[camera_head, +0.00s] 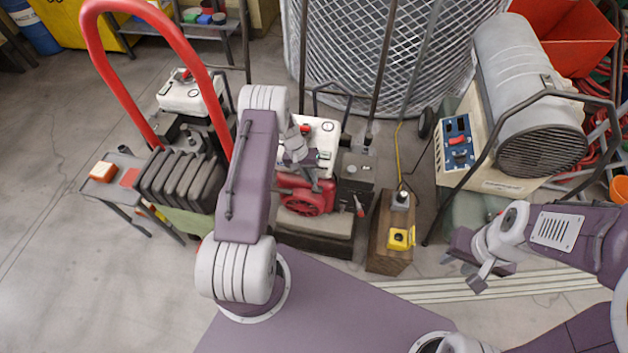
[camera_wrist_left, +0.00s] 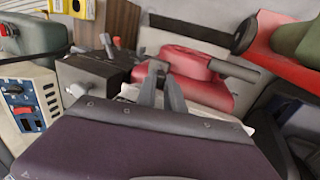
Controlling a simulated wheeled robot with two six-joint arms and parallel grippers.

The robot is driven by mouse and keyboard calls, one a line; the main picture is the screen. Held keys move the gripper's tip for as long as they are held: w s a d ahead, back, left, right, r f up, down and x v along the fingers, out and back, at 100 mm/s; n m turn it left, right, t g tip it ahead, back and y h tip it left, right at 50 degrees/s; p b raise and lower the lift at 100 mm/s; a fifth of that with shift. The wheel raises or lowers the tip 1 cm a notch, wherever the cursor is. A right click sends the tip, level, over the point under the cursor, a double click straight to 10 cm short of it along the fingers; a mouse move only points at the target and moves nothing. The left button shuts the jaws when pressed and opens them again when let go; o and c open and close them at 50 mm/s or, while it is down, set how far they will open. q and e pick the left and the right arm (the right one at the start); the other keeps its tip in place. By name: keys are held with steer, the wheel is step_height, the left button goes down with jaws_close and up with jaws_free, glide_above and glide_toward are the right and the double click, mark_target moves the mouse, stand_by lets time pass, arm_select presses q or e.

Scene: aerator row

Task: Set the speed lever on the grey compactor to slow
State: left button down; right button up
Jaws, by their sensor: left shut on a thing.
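The grey compactor (camera_head: 315,232) stands in the middle of the head view, with a grey base, a red engine (camera_head: 308,198) and a white top (camera_head: 325,132). My left gripper (camera_head: 296,152) is over its engine, fingers pointing down. In the left wrist view my left gripper (camera_wrist_left: 160,72) is shut on a small dark part beside the red engine housing (camera_wrist_left: 197,75). This looks like the speed lever, but the fingers mostly hide it and its setting cannot be read. My right gripper (camera_head: 466,272) is open and empty at the right, above the floor.
A second compactor with a red handle (camera_head: 92,45) stands left. A wooden block with a yellow switch box (camera_head: 401,238) is right of the grey compactor. A heater (camera_head: 535,95) with a blue panel is further right. A mesh cage stands behind.

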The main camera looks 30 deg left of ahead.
arm_select(q)
steer(key=shift+s+a+f+h+b, duration=0.15)
steer(key=shift+a+f+h+b, duration=0.15)
steer(key=shift+a+h+b, duration=0.35)
steer(key=shift+d, duration=0.15)
steer(key=c, duration=1.4)
jaws_free()
steer(key=shift+c, duration=0.2)
steer(key=p+v, duration=0.1)
steer(key=v, duration=0.8)
steer(key=shift+p, duration=0.35)
steer(key=shift+s, duration=0.15)
